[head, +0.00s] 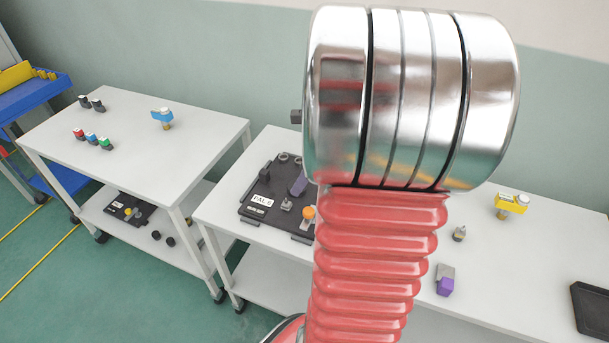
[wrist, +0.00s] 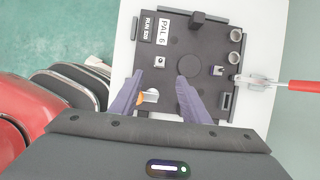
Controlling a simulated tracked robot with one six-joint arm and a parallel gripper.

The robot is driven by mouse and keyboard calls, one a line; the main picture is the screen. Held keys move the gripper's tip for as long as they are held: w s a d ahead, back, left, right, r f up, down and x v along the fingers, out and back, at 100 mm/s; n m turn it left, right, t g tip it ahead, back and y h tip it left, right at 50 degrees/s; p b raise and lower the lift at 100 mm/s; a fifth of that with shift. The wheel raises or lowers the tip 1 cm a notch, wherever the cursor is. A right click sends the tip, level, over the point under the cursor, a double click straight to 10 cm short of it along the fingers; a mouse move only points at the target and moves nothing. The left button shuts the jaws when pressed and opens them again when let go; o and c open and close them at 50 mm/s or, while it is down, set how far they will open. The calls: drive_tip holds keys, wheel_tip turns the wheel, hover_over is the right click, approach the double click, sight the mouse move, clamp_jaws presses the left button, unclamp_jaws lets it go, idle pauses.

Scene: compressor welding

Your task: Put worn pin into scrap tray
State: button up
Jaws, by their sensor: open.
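My gripper (wrist: 157,98) is open, its two purple-grey fingers pointing at the dark pallet marked PAL 6 (wrist: 205,25). Nothing is between its fingertips; in the head view only a purple finger shows beside my arm. A small pale block with a round piece at its centre (wrist: 160,73) sits on the pallet ahead of the fingers. A metallic fitting (wrist: 150,95) and an orange knob (wrist: 141,99) lie near the left finger, which partly hides them. I cannot tell which piece is the worn pin. A black tray (head: 592,312), possibly the scrap tray, is cut off at the right edge.
The pallet (head: 249,212) lies on a white table. My arm hides the table's middle. Farther right are a yellow device (head: 511,203), a small grey part (head: 459,234) and a purple-and-grey block (head: 445,281). A red-handled tool (wrist: 303,86) reaches toward the pallet's edge.

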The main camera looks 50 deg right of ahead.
sight(289, 204)
drive_tip(key=x, duration=1.1)
drive_tip(key=shift+f, duration=0.4)
drive_tip(key=shift+c, duration=0.7)
clamp_jaws()
drive_tip(key=shift+w, duration=0.1)
drive_tip(key=c, duration=0.5)
unclamp_jaws()
clamp_jaws()
drive_tip(key=shift+r, duration=0.4)
